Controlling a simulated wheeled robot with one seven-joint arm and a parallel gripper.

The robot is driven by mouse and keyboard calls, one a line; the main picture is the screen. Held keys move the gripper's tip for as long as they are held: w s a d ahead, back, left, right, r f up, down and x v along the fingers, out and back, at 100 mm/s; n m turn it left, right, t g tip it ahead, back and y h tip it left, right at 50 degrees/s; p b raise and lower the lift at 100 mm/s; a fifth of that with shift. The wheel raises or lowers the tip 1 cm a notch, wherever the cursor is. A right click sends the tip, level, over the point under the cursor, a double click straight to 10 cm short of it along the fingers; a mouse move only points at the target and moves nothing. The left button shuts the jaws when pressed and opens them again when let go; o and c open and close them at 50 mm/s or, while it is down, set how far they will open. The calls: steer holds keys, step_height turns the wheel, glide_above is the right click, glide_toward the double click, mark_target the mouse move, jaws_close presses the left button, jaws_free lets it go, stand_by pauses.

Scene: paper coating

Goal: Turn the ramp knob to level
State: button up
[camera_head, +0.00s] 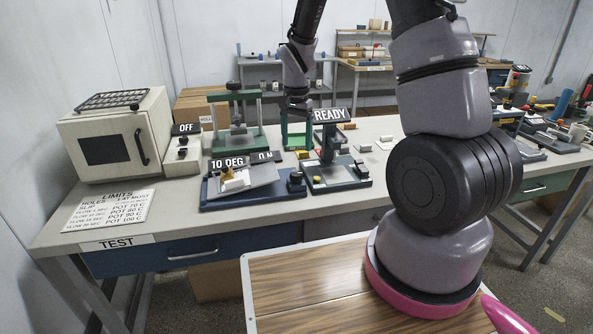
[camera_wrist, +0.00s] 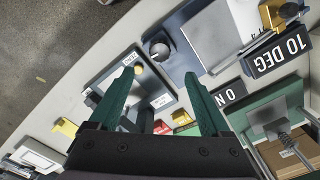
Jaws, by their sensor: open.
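The ramp is a tilted grey plate (camera_head: 250,177) on a blue base (camera_head: 262,202), with a "10 DEG" sign (camera_head: 228,163) and an "ON" sign (camera_head: 262,157) behind it. The dark round ramp knob (camera_head: 295,177) stands at the base's right end. In the wrist view the knob (camera_wrist: 157,48) lies beyond the fingertips, apart from them. My gripper (camera_wrist: 160,70) is open with nothing between its green fingers. In the head view my arm hangs down behind the ramp, and its fingers are hard to tell from green parts there.
A dark-based device with a "READY" sign (camera_head: 329,115) stands close to the ramp's right. A green press (camera_head: 237,125) stands behind it. An "OFF" switch box (camera_head: 183,150), a cream oven (camera_head: 117,140) and a limits sheet (camera_head: 110,208) are to the left. Bare bench shows in front.

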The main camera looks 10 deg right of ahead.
mark_target(297, 173)
step_height(297, 173, down, 10)
steer(key=shift+f, duration=0.2)
stand_by(0.3)
jaws_close()
